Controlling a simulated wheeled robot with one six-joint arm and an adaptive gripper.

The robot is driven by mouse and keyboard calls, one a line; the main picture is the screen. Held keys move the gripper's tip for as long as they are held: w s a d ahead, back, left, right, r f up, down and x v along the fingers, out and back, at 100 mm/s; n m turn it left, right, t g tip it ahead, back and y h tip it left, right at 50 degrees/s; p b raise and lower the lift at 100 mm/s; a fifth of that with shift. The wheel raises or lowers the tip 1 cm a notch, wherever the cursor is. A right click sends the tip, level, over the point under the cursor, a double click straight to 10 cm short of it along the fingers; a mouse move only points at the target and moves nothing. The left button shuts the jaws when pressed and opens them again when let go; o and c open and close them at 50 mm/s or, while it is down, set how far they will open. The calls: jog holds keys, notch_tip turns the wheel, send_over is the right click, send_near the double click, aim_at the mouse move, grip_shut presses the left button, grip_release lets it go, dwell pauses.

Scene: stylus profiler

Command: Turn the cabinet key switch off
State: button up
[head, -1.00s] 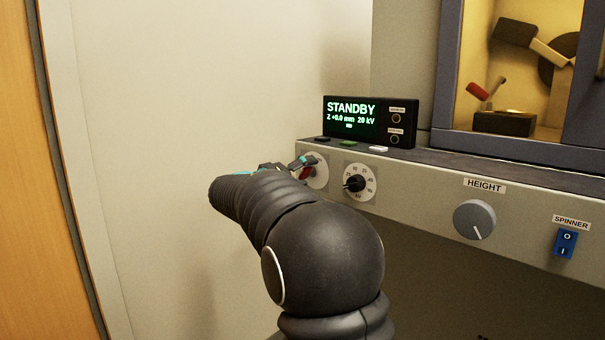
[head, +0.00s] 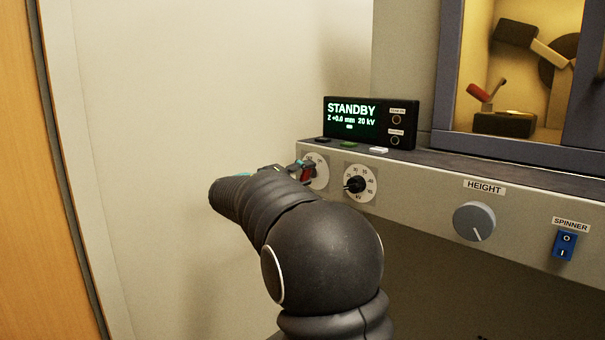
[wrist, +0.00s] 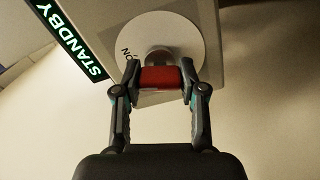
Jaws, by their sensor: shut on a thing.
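The key switch has a red handle (wrist: 160,78) on a round pale dial plate (wrist: 185,38) at the left end of the cabinet front. In the wrist view, "ON" is printed on the plate next to the handle. My gripper (wrist: 160,82) is shut on the red handle, one finger on each side. In the head view, the red handle (head: 307,174) shows small at my gripper (head: 302,170), and the plate (head: 320,172) is partly hidden behind it. The display (head: 358,121) reads STANDBY, Z +0.0 mm, 20 kV.
Right of the key switch are a kV dial (head: 357,184), a grey HEIGHT knob (head: 474,221) and a blue SPINNER rocker (head: 565,244). Small black, green and white buttons sit below the display. A blank wall (head: 200,90) lies to the left.

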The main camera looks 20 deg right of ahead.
jog(key=n+p, duration=0.3)
jog(key=n, duration=0.3)
jog(key=shift+r, duration=0.1)
jog(key=shift+d+n+p, duration=0.1)
jog(key=shift+n+p, duration=0.8)
jog(key=shift+n, duration=0.9)
jog(key=shift+f, duration=0.2)
jog(key=o, duration=1.2)
jog(key=shift+c, duration=0.2)
jog(key=v, duration=1.2)
